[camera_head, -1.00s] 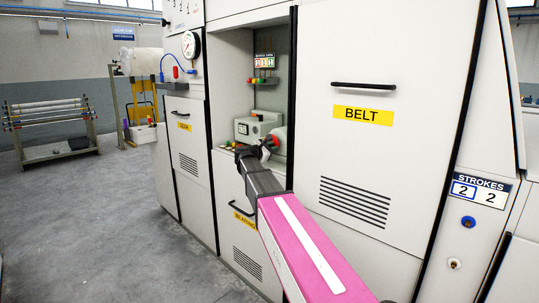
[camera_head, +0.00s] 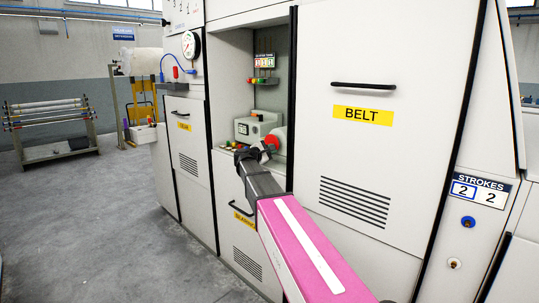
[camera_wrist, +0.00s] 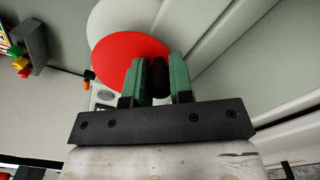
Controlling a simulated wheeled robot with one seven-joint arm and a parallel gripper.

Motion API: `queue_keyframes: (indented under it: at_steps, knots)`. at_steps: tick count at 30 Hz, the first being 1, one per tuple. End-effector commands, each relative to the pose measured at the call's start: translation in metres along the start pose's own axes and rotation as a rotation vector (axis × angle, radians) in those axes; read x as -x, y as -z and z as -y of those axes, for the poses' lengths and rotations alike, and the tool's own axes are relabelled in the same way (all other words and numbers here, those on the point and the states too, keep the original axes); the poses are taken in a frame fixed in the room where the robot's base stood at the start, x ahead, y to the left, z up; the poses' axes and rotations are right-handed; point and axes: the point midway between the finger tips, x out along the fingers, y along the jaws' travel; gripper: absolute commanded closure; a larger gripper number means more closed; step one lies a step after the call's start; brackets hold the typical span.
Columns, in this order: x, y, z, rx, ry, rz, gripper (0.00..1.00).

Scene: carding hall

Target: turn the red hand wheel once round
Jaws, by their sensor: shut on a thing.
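The red hand wheel (camera_head: 277,138) sits in the open recess of the pale machine, beside a small grey-green control box (camera_head: 252,127). In the wrist view its flat red face (camera_wrist: 118,56) fills the upper middle, with a pale round part behind it. A dark handle (camera_wrist: 159,76) stands between the two green fingers of my gripper (camera_wrist: 160,82). My gripper is shut on this handle, at the wheel's edge. In the head view my gripper (camera_head: 263,150) is small and partly hides the wheel's lower left.
The recess has side walls close to my gripper. The BELT door (camera_head: 425,125) stands right of the recess. Open grey floor (camera_head: 110,215) lies to the left, with a rod rack (camera_head: 52,130) further back.

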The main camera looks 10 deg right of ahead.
Motion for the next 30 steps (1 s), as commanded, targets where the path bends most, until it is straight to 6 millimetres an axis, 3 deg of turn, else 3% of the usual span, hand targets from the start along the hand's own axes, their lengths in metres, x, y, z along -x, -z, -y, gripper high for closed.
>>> queue_keyframes:
  at_steps: [11,20,30]
  knots:
    - [0.0003,0.0016,0.0027,-0.053,0.004,0.000,0.90]
    - [0.0002,0.0082,0.0040,-0.244,0.005,0.000,0.90]
    - [0.0003,0.0097,0.0041,-0.281,0.005,0.000,0.90]
